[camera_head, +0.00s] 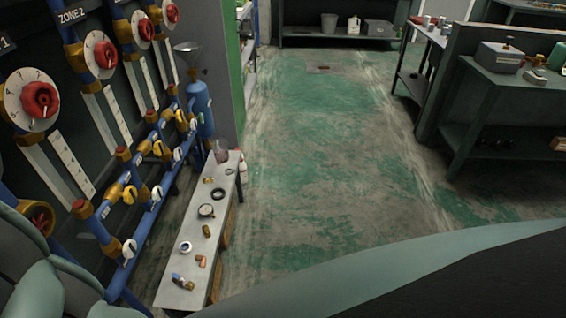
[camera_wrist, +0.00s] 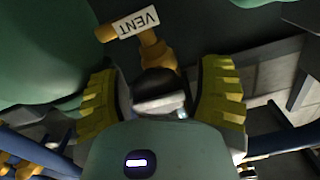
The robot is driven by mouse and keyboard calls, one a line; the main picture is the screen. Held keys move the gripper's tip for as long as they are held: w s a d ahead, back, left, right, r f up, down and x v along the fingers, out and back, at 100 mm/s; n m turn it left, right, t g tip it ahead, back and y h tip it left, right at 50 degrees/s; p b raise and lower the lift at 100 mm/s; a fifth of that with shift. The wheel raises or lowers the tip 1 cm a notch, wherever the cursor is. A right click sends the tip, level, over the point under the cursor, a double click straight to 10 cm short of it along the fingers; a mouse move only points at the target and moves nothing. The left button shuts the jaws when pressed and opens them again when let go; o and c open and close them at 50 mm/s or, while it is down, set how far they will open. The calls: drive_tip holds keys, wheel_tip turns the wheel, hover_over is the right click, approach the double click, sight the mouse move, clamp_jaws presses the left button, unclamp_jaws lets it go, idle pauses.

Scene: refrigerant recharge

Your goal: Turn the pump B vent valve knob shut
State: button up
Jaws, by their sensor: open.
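In the wrist view a white tag reading VENT (camera_wrist: 136,22), upside down, hangs on a brass fitting (camera_wrist: 153,50). Below the fitting is a dark rounded part (camera_wrist: 158,82), which looks like the vent valve knob. My gripper (camera_wrist: 162,98) is open, with one yellow ribbed finger on each side of this dark part. Gaps show between the fingers and the part, and I cannot tell whether either touches it. The gripper body hides the part's lower side. I cannot make out the vent knob or the gripper in the head view, where my arm covers the lower left.
A wall panel with red-centred dials (camera_head: 40,98) and blue pipes with several valves (camera_head: 128,248) stands at left. A narrow bench (camera_head: 218,228) with small parts stands beside it. The green floor (camera_head: 325,150) is clear. A dark workbench (camera_head: 510,90) stands at right.

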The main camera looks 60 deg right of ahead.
drive_tip(key=shift+o, duration=0.4)
drive_tip(key=v, duration=1.2)
drive_tip(key=shift+s, duration=0.1)
